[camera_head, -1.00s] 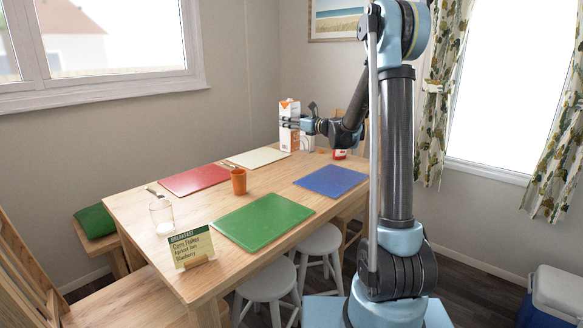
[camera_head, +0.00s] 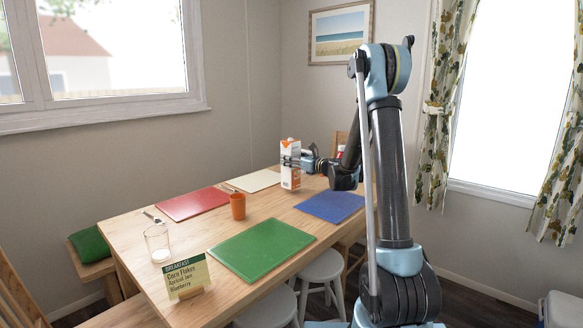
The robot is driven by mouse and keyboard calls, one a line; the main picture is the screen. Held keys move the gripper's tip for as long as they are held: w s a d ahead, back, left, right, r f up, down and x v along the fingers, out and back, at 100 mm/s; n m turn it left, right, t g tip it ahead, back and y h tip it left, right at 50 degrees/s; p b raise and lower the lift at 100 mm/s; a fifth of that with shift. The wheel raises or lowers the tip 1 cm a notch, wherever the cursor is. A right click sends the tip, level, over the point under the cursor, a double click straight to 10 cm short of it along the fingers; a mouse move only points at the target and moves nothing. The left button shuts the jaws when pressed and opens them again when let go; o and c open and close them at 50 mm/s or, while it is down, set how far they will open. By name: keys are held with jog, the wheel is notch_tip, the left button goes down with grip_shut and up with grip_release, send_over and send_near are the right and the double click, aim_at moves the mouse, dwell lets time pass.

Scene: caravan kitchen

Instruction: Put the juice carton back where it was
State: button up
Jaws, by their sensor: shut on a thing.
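My gripper (camera_head: 291,161) reaches in from the right and is shut around the upper part of the carton. The fingers hide a band of its front. The carton's base is at or just above the tabletop; I cannot tell if it touches.
On the table (camera_head: 170,230) lie a red mat (camera_head: 192,204), a cream mat (camera_head: 252,181), a blue mat (camera_head: 330,206) and a green mat (camera_head: 262,249). An orange cup (camera_head: 238,207), a glass (camera_head: 158,244) and a menu card (camera_head: 187,278) stand towards the left. A red-and-white item is partly hidden behind my arm.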

jog(key=shift+f, duration=1.2)
jog(key=o, duration=1.3)
